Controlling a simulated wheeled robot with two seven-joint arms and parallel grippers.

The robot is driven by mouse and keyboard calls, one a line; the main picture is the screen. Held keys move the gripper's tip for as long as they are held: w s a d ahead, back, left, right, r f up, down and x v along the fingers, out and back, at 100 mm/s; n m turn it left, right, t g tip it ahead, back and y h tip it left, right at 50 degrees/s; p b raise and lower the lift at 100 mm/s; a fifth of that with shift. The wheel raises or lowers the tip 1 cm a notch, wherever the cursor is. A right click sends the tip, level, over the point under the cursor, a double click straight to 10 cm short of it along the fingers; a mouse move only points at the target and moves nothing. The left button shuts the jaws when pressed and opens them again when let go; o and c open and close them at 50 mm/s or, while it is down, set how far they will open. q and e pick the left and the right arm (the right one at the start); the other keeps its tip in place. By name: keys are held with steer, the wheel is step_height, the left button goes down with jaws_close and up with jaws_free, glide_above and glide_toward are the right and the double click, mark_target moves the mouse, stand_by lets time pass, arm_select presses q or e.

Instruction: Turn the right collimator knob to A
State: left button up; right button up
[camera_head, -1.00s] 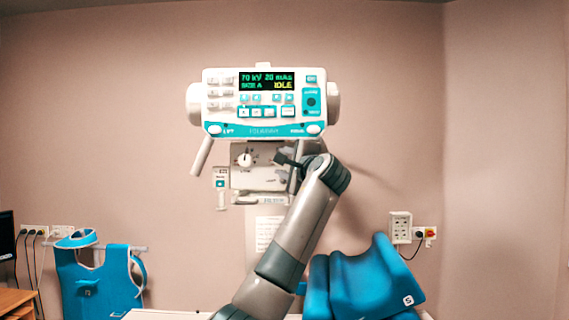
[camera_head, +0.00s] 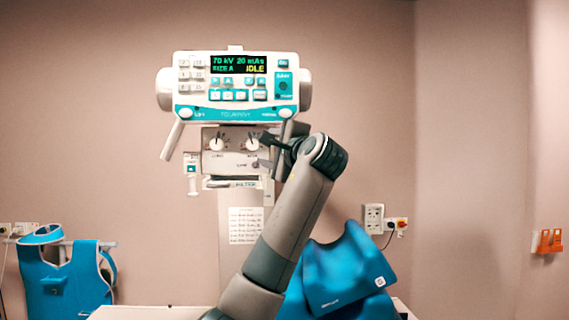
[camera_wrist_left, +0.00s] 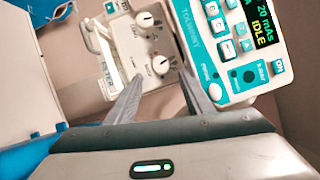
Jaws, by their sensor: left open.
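The collimator panel (camera_head: 232,165) is a pale box under the console. It has a left knob (camera_head: 216,144) and a right knob (camera_head: 252,144), both white with dark pointers. In the left wrist view the right knob (camera_wrist_left: 160,65) lies just beyond and between my fingertips, and the left knob (camera_wrist_left: 144,18) is farther up. My left gripper (camera_head: 266,147) is open and empty, just right of the right knob, with an apparent gap; its fingers also show in the left wrist view (camera_wrist_left: 161,82). The letters around the knobs are too small to read. My right gripper is not in view.
The console (camera_head: 236,88) hangs directly above the knobs; its screen reads IDLE. A slanted handle (camera_head: 173,139) is at its left. A blue padded item (camera_head: 345,270) is at lower right, a blue apron (camera_head: 60,280) at lower left. A wall socket (camera_head: 374,217) is at right.

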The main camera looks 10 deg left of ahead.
arm_select(q)
steer(key=b+v, duration=0.3)
steer(key=v, duration=0.6)
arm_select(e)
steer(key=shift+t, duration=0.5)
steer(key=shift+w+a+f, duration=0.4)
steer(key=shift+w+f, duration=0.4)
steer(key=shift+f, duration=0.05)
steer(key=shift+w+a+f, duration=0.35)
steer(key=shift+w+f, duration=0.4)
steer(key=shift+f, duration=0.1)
